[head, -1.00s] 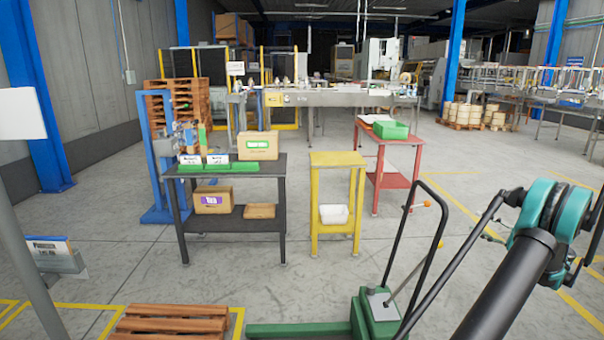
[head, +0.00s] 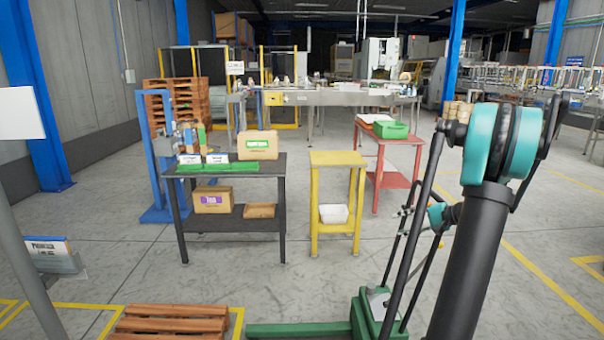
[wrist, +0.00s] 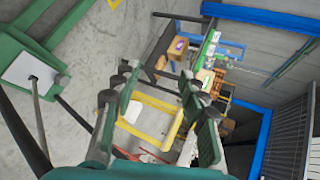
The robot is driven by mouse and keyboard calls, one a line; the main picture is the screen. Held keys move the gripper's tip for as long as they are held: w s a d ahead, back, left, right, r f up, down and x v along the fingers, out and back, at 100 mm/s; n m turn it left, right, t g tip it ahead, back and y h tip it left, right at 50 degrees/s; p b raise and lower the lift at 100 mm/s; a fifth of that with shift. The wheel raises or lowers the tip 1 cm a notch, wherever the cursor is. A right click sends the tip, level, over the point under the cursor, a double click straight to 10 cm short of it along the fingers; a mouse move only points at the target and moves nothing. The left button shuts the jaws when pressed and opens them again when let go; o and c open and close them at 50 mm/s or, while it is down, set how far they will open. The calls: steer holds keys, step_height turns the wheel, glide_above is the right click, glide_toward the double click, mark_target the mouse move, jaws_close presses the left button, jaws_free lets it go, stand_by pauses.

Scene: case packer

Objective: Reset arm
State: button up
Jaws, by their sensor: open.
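My gripper (wrist: 160,78) shows in the wrist view with its two green and dark fingers apart and nothing between them. The wrist view is tilted, and the yellow stand (wrist: 150,103) and black table lie beyond the fingers. In the head view my arm rises at the right, with its teal joint at the top. A teal and dark part of the arm's end shows partly behind the black link, left of the upright arm. The gripper is too small and covered there to judge.
A black table (head: 232,222) with cartons, a yellow stand (head: 337,160) with a white bin (head: 333,214), and a red table (head: 388,180) with a green bin (head: 391,130) stand ahead. A green pallet jack (head: 372,312) and wooden pallet (head: 170,322) are in front. Floor at right is clear.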

steer(key=s+a+f+n+g+h, duration=0.2)
steer(key=s+a+h, duration=0.1)
steer(key=s+a, duration=0.5)
steer(key=s+a+f+n+g+h, duration=0.2)
steer(key=s+a+f, duration=0.1)
steer(key=s+a, duration=0.45)
steer(key=s+f+n+h, duration=0.2)
steer(key=s, duration=0.5)
steer(key=s+f+n+h, duration=0.2)
steer(key=s+f+h, duration=0.1)
steer(key=s, duration=0.5)
steer(key=shift+s+a+f+t, duration=0.2)
steer(key=shift+s+a+t, duration=0.1)
steer(key=shift+a+t, duration=0.1)
